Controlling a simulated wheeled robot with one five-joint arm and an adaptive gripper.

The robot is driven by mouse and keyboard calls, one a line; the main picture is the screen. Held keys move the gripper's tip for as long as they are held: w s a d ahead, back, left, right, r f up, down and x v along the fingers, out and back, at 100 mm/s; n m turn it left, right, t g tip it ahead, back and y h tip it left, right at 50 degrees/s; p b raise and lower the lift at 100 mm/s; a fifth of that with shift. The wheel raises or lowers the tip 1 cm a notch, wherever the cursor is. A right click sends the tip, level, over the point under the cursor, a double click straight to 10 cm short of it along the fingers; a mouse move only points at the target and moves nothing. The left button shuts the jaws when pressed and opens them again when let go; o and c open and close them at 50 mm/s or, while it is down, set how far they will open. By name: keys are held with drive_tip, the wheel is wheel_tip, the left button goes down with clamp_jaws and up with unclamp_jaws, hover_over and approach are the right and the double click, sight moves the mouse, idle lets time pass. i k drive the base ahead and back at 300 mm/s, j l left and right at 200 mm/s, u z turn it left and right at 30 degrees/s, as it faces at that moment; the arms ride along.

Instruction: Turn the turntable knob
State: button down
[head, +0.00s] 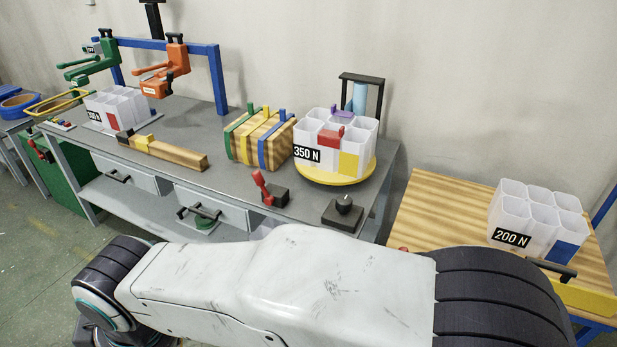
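The yellow turntable (333,177) is a round disc at the right end of the grey workbench. It bears a white multi-cell box labelled 350 N (330,140) with red, yellow and purple patches. A black knob (344,203) sits on a dark block (342,217) at the bench's front right edge, just in front of the turntable. My white and black arm crosses the bottom of the head view, in front of the bench. My gripper is not in view, so its state and its distance from the knob do not show.
A red lever (262,186) stands on a black block left of the knob. A wooden block with coloured straps (258,138) is behind it. A wooden table (440,205) at right bears a 200 N box (535,215). Drawers (205,208) sit under the bench.

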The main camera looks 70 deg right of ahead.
sight(344, 203)
drive_tip(key=z, duration=2.55)
